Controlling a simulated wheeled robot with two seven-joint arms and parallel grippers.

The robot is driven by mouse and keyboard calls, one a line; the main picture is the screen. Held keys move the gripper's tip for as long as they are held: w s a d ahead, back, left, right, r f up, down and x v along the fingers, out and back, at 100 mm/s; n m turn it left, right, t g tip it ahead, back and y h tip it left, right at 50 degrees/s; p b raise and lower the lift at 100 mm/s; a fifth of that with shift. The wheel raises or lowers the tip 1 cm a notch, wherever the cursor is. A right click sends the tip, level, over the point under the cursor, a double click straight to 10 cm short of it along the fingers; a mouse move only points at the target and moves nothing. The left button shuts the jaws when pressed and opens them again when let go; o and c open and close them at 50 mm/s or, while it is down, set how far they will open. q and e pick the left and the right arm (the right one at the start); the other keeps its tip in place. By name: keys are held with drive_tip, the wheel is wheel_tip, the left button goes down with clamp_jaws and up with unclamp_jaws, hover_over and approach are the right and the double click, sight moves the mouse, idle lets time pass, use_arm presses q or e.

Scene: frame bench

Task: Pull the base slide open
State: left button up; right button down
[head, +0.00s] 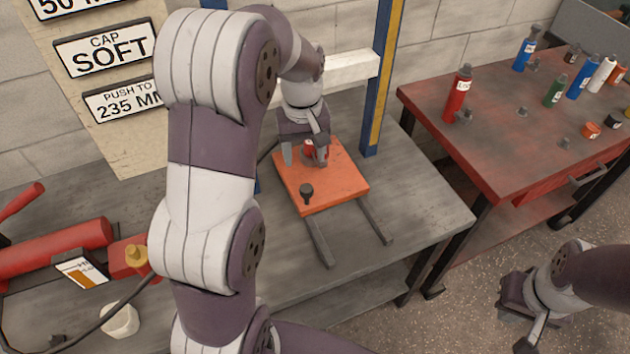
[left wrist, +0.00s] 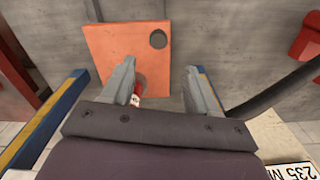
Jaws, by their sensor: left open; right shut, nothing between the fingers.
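The base slide is an orange plate (head: 335,190) on two dark rails (head: 374,220) that stick out towards the front of the grey bench. A black knob (head: 306,192) stands near its front left corner; it shows as a dark disc in the left wrist view (left wrist: 158,39). A small red cylinder (head: 310,150) stands at the plate's back, partly hidden by my left gripper. My left gripper (head: 305,156) is open above the back of the plate, behind the knob and apart from it. The red cylinder (left wrist: 137,88) shows beside one finger. My right gripper (head: 530,332) is shut and empty, low at the right.
Blue and yellow posts (head: 383,80) with a pale crossbar (head: 345,68) stand around the slide's back. A red pump (head: 55,248) and white cup (head: 120,320) are at the left. A red table (head: 500,125) with bottles is at the right. The bench front by the rails is clear.

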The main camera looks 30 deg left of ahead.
sight(306, 189)
use_arm(q)
drive_tip(key=f, duration=0.5)
drive_tip(key=f+b, duration=0.1)
drive_tip(key=f, duration=0.5)
drive_tip(key=shift+w+d, duration=0.1)
drive_tip(key=shift+w, duration=0.1)
clamp_jaws()
